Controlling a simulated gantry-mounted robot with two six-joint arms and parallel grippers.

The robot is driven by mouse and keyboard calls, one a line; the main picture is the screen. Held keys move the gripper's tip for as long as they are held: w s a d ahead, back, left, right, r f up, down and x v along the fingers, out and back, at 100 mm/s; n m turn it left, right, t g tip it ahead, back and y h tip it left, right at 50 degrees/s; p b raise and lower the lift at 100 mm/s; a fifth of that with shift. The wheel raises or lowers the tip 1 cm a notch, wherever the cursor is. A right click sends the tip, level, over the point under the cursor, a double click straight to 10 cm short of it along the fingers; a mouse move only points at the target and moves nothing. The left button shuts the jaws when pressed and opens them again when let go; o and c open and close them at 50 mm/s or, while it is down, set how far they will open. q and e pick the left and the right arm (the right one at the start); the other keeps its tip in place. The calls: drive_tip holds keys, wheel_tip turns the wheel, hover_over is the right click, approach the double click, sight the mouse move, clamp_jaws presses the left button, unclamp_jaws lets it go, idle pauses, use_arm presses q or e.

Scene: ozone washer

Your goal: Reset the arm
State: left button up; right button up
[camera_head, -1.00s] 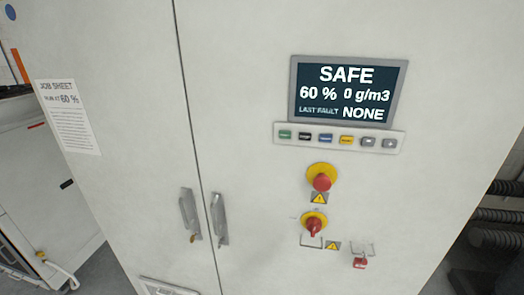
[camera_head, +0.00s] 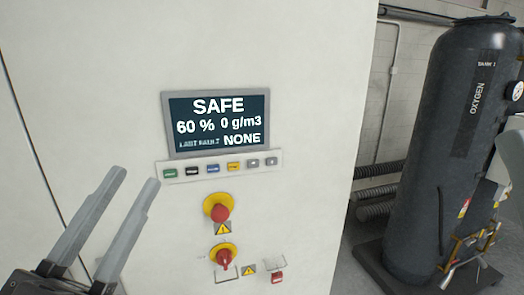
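My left gripper (camera_head: 132,180) comes in at the lower left of the head view. Its two grey fingers point up and to the right, spread apart with nothing between them. It is in front of the white cabinet (camera_head: 310,80), left of the control panel. My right gripper is not in view. The cabinet's display (camera_head: 217,122) reads SAFE, 60 %, 0 g/m3, LAST FAULT NONE. Below it is a button strip (camera_head: 222,166), a red emergency stop (camera_head: 220,213) on yellow, and a red rotary switch (camera_head: 224,258) on yellow.
A small red padlock (camera_head: 278,278) hangs on a bracket at the lower right of the panel. A tall dark oxygen tank (camera_head: 445,150) stands on the floor to the right. Grey corrugated hoses (camera_head: 376,190) run between cabinet and tank.

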use_arm(q)
drive_tip(key=s+a+r+n+t+y, duration=0.3)
drive_tip(key=s+r+n+y, duration=0.2)
drive_tip(key=s+r+n, duration=0.15)
wheel_tip(320, 180, up, 19)
drive_tip(key=h+p, duration=0.1)
drive_tip(key=p, duration=1.8)
drive_tip(key=shift+w+d+r, duration=0.2)
drive_tip(key=shift+w+d, duration=0.05)
drive_tip(key=shift+w, duration=0.2)
